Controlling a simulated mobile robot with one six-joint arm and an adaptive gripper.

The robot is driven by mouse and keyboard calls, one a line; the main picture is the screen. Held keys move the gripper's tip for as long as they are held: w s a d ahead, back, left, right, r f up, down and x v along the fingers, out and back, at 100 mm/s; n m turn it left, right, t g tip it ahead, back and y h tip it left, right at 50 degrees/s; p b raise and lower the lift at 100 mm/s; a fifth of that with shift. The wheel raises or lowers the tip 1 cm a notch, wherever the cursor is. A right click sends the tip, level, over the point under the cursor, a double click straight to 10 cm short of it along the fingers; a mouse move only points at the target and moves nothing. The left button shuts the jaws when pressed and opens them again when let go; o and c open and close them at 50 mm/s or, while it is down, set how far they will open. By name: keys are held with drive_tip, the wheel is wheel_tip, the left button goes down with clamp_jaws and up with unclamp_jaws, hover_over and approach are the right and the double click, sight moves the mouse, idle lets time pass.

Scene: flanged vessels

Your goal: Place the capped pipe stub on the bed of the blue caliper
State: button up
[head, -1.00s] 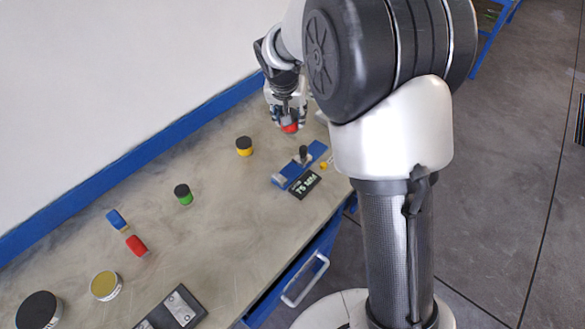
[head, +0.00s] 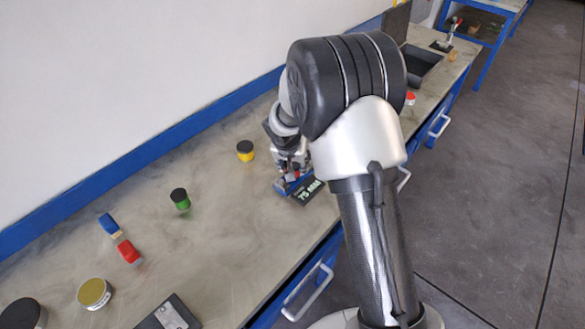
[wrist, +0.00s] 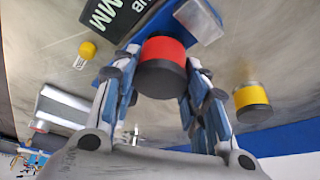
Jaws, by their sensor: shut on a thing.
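My gripper (head: 291,172) is shut on the capped pipe stub. In the wrist view the stub (wrist: 163,50) is a red cylinder with a black cap, held between the two fingers of my gripper (wrist: 162,70). The blue caliper (head: 308,182) lies on the bench beneath my gripper, partly hidden by it. In the wrist view a blue part of the caliper (wrist: 147,20) and a grey block (wrist: 197,20) on it show behind the stub. I cannot tell whether the stub touches the bed.
A black "75 MM" plate (head: 307,192) lies beside the caliper. A yellow black-capped stub (head: 245,151) and a green one (head: 180,200) stand to the left. Blue (head: 109,225) and red (head: 129,252) pieces lie nearer. The bench between them is clear.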

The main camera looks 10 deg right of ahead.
drive_tip(key=shift+f, duration=0.5)
drive_tip(key=shift+f, duration=0.15)
drive_tip(key=o, duration=1.3)
